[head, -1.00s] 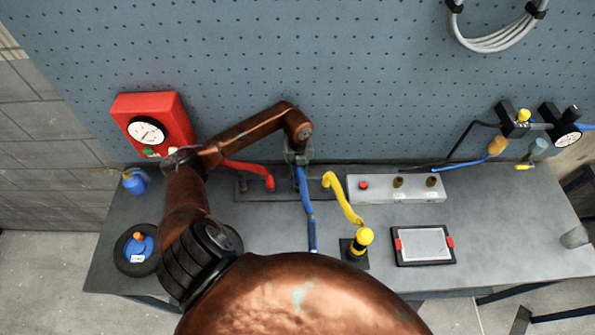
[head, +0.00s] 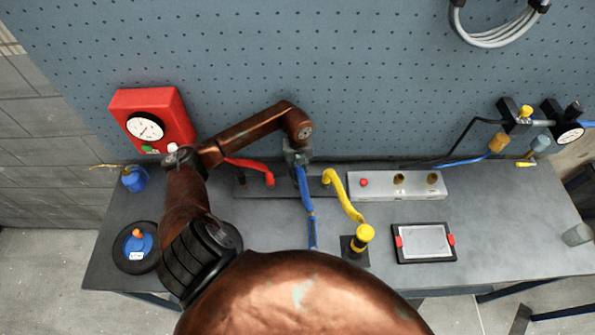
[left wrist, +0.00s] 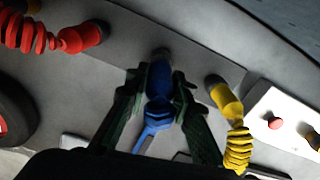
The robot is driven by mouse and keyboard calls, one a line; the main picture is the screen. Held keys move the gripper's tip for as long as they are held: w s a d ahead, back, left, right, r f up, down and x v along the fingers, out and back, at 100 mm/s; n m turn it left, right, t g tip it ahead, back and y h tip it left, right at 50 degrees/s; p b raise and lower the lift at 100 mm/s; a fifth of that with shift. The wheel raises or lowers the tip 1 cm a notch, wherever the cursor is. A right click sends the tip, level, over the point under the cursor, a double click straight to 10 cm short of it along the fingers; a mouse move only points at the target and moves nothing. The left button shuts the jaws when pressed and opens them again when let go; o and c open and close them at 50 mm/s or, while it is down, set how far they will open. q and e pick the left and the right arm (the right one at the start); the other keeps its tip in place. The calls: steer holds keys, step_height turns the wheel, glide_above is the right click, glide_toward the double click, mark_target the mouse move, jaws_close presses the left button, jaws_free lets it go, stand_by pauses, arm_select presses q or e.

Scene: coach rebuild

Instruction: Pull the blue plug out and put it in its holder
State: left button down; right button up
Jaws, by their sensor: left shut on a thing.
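The blue plug (left wrist: 158,82) shows in the left wrist view between the two dark fingers of my left gripper (left wrist: 158,90), which is shut on it. Its blue cable (head: 308,205) runs from the gripper toward the front of the bench in the head view. In the head view my left gripper (head: 298,155) points down over the dark socket strip (head: 290,188), and it hides the plug's top. I cannot tell whether the plug is fully seated in the strip. My right gripper is not in view.
A red plug (head: 268,179) and a yellow plug (head: 330,178) with coiled cables flank the blue one closely. A grey box (head: 410,187), a tablet (head: 425,243) and a red gauge box (head: 152,120) are around. The bench front between spool and stand is fairly clear.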

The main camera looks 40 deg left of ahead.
arm_select(q)
steer(key=shift+f+b, duration=0.95)
steer(key=shift+f, duration=0.5)
steer(key=c, duration=1.6)
jaws_free()
step_height(320, 180, up, 12)
steer(key=shift+r, duration=0.1)
